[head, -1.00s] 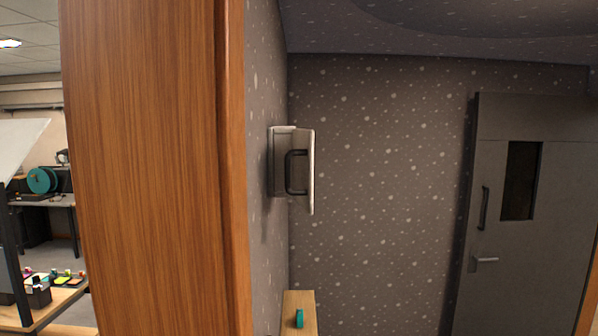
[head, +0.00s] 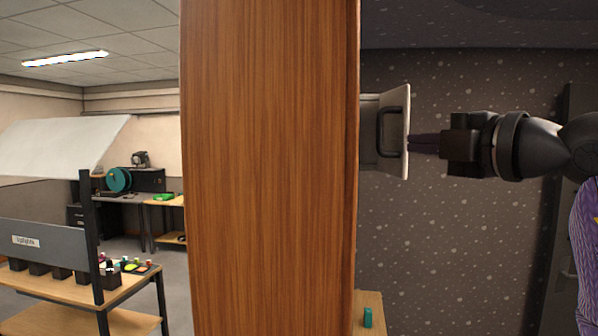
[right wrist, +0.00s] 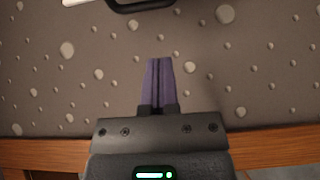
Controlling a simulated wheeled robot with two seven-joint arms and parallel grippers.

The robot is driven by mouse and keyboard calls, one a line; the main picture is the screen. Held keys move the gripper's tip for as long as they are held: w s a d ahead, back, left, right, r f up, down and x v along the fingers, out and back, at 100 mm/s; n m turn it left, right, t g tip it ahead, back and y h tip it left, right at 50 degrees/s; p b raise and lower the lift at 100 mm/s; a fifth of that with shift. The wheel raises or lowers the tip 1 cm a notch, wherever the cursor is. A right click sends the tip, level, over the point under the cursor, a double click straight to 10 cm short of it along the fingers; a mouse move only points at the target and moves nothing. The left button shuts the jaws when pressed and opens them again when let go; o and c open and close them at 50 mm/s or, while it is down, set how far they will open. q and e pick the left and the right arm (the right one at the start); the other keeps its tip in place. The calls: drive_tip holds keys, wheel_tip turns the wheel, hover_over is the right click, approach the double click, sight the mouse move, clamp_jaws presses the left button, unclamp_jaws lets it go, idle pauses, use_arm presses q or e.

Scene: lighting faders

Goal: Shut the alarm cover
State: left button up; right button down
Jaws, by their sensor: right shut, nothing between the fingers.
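The alarm cover (head: 408,118) is a pale panel on a grey box at the edge of the speckled wall, partly hidden by the wooden panel. It shows nearly edge-on, with a black handle (head: 381,130) beside it; how far it stands open I cannot tell. My right gripper (head: 410,143) comes in from the right, shut and empty, its dark fingertips at or very near the cover's right side; contact is unclear. In the right wrist view the shut purple fingers (right wrist: 158,62) point toward the cover's pale edge (right wrist: 80,2) and handle (right wrist: 140,6) at the top. My left gripper is out of view.
A tall wooden panel (head: 268,170) stands just left of the box and blocks the middle. A small wooden ledge with a teal object (head: 367,317) is below. A bench with bins (head: 80,275) is at left. A grey door is partly hidden at right.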

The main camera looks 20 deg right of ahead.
sight(382, 134)
drive_tip(key=shift+m+h, duration=0.3)
drive_tip(key=shift+h, duration=0.2)
drive_tip(key=w+p, duration=0.1)
drive_tip(key=w, duration=0.1)
drive_tip(key=w+p, duration=0.2)
drive_tip(key=w, duration=0.1)
drive_tip(key=w+r+p, duration=0.1)
drive_tip(key=w+p, duration=0.1)
drive_tip(key=w, duration=0.1)
drive_tip(key=shift+a, duration=0.4)
drive_tip(key=shift+w+a+f, duration=0.1)
drive_tip(key=shift+w+f, duration=0.05)
drive_tip(key=shift+w, duration=0.35)
